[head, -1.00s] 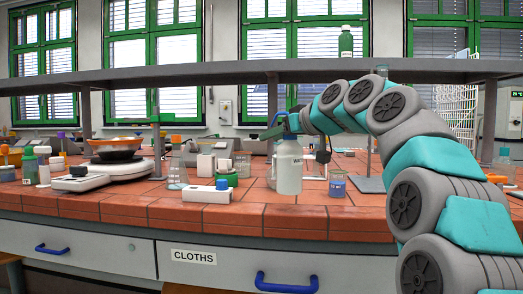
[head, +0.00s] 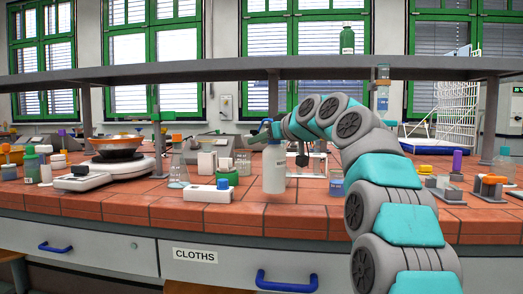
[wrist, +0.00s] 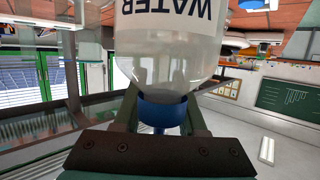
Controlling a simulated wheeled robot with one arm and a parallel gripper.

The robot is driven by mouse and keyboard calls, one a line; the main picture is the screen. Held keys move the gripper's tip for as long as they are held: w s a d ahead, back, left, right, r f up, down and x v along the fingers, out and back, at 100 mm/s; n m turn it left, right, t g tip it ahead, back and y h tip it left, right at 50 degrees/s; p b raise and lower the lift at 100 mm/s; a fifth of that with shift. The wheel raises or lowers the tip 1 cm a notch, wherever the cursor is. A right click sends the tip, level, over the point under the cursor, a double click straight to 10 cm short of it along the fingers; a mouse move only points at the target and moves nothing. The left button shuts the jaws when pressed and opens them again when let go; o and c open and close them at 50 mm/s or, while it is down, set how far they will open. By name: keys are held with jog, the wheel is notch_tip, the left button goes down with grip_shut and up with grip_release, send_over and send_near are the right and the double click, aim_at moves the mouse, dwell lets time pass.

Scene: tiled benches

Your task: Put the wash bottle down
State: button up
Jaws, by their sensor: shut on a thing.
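The wash bottle (head: 274,170) is white and translucent with a blue cap, and it is upright over the tiled bench (head: 270,215) in the head view. My gripper (head: 272,130) is shut on it at its top, by the neck and cap. In the wrist view the wash bottle (wrist: 170,50) shows upside down with a "WATER" label, and its blue cap (wrist: 162,115) is between the fingers of my gripper (wrist: 165,102). I cannot tell whether its base touches the tiles.
Bare tiles lie along the front edge. A shelf (head: 230,72) runs above the bench.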

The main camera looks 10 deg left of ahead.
jog(key=shift+f, duration=1.25)
jog(key=shift+f+b, duration=0.2)
jog(key=shift+b, duration=0.15)
jog(key=o, duration=0.8)
jog(key=shift+c, duration=0.2)
jog(key=shift+r, duration=0.1)
jog(key=b, duration=0.1)
send_near(278, 143)
jog(key=x, duration=0.5)
jog(key=shift+w, duration=0.2)
jog(key=shift+a, duration=0.1)
